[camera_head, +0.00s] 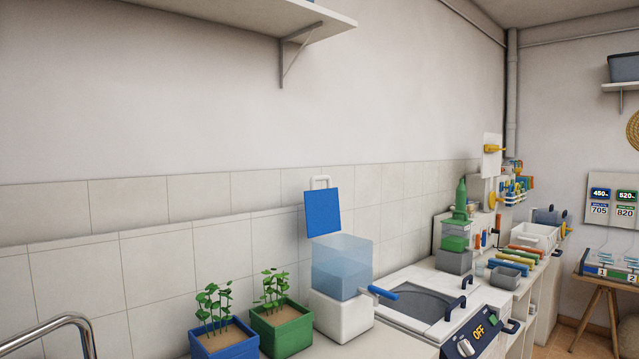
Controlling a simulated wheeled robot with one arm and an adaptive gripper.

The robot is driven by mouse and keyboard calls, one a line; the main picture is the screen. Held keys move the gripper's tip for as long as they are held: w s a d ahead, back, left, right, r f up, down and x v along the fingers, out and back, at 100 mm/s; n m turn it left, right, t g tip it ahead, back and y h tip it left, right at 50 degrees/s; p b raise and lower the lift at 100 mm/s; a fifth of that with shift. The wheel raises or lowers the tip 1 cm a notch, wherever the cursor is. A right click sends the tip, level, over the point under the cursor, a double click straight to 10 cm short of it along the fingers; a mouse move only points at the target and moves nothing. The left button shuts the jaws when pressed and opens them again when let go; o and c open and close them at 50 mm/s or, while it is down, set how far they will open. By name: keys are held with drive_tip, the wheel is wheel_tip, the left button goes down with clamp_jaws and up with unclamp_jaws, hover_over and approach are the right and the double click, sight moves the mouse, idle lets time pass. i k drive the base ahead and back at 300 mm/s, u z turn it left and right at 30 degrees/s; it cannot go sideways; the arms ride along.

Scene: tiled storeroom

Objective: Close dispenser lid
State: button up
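The dispenser (343,316) has a white base and a clear bluish container (342,266) on top. A blue handle (383,292) sticks out from its right side. Its blue lid (322,212) stands raised, nearly upright, behind the container, with a light handle loop (320,182) at its upper edge. The container's top is open. My gripper is not in view.
A blue planter (224,343) and a green planter (282,330) with seedlings stand left of the dispenser. A unit with a dark hatch (425,302) and an OFF panel (481,335) is on the right. A shelf (240,14) hangs above.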

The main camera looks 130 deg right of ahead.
sight(321, 206)
drive_tip(key=u, duration=5.75)
drive_tip(key=i, duration=2.05)
drive_tip(key=u, duration=0.25)
